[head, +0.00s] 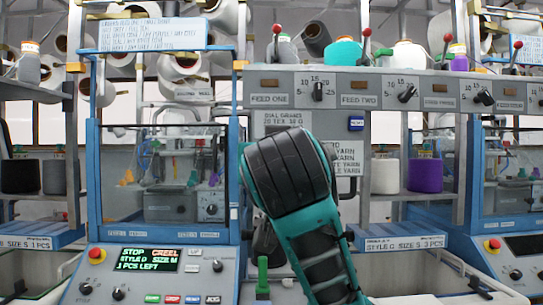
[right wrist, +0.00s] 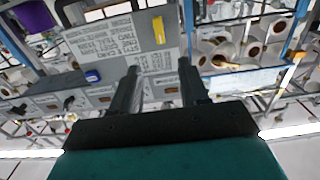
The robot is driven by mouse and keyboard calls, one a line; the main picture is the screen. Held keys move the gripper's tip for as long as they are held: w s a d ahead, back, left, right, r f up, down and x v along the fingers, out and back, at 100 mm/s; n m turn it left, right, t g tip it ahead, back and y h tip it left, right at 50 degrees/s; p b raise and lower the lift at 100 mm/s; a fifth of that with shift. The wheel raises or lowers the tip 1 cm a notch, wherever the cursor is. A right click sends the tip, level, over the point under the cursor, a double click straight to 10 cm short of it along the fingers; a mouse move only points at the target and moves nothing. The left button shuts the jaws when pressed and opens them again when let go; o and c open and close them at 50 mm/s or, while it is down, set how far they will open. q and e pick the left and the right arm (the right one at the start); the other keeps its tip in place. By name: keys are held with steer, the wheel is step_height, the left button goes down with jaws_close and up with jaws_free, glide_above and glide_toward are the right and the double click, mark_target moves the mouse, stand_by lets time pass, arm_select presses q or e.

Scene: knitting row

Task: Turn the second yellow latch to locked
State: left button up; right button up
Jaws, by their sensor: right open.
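In the right wrist view a yellow bar (right wrist: 158,30), which looks like a latch, sits on the grey lettered panel (right wrist: 112,42). A second yellow piece (right wrist: 226,66) shows farther right, by the yarn cones; I cannot tell if it is a latch. My right gripper (right wrist: 158,68) is open and empty, its two fingers apart and pointing toward the panel. The yellow bar appears just beyond the fingertips; I cannot tell the gap. In the head view my right arm covers part of the grey panel (head: 284,121) and hides the gripper. My left gripper is not in view.
A grey feed rail (head: 420,86) with black knobs and red-tipped levers crosses above the panel. A blue-framed machine (head: 94,160) with a lit display (head: 148,259) stands left. Dark and purple yarn cones (head: 425,175) stand on side shelves.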

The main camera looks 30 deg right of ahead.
steer(key=p+x, duration=0.1)
steer(key=x, duration=1.1)
steer(key=shift+w+p, duration=0.3)
steer(key=shift+w, duration=0.05)
jaws_close()
